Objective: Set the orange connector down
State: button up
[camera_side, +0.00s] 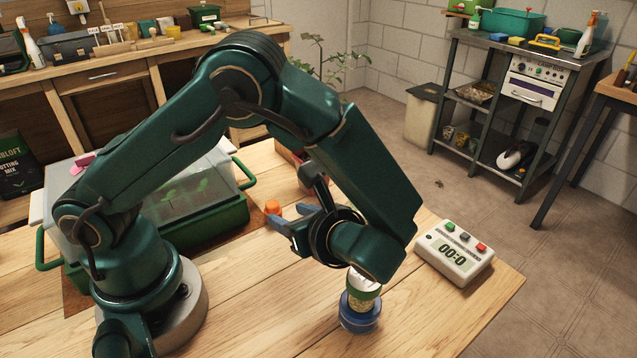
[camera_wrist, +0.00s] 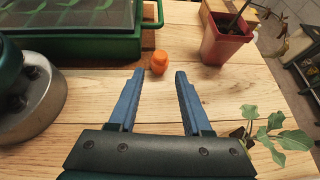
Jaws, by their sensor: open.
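The orange connector (camera_side: 272,207) stands on the wooden table, close to the green seedling tray. In the wrist view the orange connector (camera_wrist: 159,62) sits just beyond the fingertips, between their lines and apart from both. My gripper (camera_side: 292,222) has its blue jaws spread and holds nothing; in the wrist view my gripper (camera_wrist: 158,74) shows both open fingers with bare wood between them. The connector's underside is hidden.
The green tray (camera_wrist: 110,47) with its clear cover lies left of the connector, a reddish plant pot (camera_wrist: 224,42) right of it. A seedling (camera_wrist: 270,135) shows at the lower right. A timer (camera_side: 454,252) and a blue-based jar (camera_side: 360,310) stand on the table's right part.

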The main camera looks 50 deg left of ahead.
jog(key=shift+v, duration=1.25)
jog(key=s+r+n+t+h, duration=0.2)
jog(key=n+h, duration=0.4)
jog(key=n, duration=0.3)
jog(key=s+r+n+t+h, duration=0.2)
jog(key=s+r+n+h, duration=0.2)
jog(key=n, duration=0.6)
notch_tip(320, 180, up, 3)
jog(key=shift+s+r+t+h, duration=0.15)
jog(key=shift+s+t+h, duration=0.2)
jog(key=shift+h, duration=0.75)
